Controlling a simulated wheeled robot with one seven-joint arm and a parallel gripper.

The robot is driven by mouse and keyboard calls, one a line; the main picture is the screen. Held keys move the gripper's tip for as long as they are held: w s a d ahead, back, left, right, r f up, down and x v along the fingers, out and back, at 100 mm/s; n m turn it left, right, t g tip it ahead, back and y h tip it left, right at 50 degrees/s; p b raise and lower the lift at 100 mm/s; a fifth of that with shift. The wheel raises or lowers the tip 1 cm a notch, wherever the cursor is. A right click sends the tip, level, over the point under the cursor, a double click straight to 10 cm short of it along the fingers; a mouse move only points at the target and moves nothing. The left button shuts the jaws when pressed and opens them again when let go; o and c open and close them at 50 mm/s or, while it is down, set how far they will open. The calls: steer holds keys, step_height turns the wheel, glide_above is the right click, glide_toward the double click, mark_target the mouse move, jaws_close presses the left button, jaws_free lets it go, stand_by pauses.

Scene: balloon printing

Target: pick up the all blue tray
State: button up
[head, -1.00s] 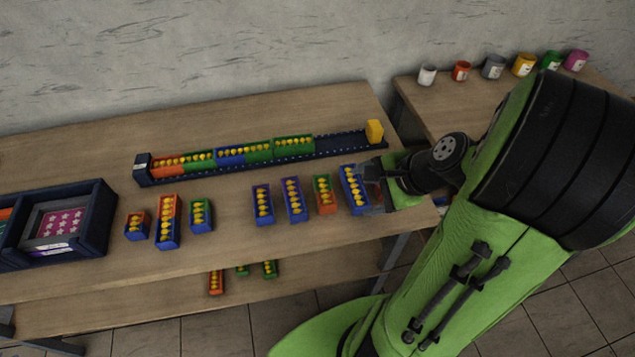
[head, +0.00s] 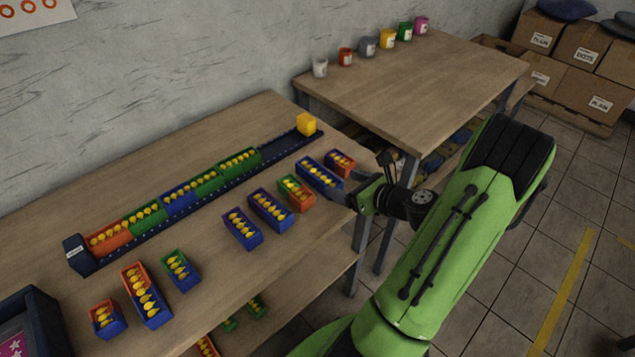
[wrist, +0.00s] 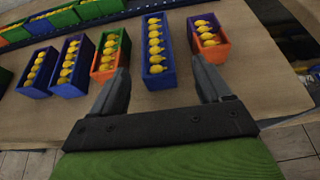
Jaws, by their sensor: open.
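The all blue tray (head: 320,175) is long and holds a row of yellow balloon-like pieces. It lies on the wooden table near its right end; in the wrist view it is upright in the middle (wrist: 158,60). My gripper (head: 350,188) is open at the tray's near end. In the wrist view the fingers (wrist: 160,66) point forward, one to each side of the tray's near part, with gaps between. They hold nothing. I cannot tell exactly how high the fingertips are.
An orange-green tray (wrist: 108,55) stands close left of the left finger, and a small purple-orange tray (wrist: 209,38) close to the right finger. Two blue-purple trays (head: 270,209) (head: 242,229) lie further left. A dark rail (head: 285,142) with filled trays runs behind.

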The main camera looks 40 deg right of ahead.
mark_target(324, 177)
steer(key=b+x, duration=0.1)
steer(key=x, duration=0.3)
steer(key=b+x, duration=0.1)
steer(key=x, duration=0.3)
steer(key=shift+w+a+f, duration=0.15)
steer(key=shift+w+a, duration=0.05)
steer(key=shift+a, duration=0.05)
steer(key=shift+s, duration=0.1)
steer(key=shift+c, duration=0.3)
steer(key=c, duration=1)
step_height(324, 177, up, 10)
steer(key=p, duration=0.4)
steer(key=shift+p, duration=0.35)
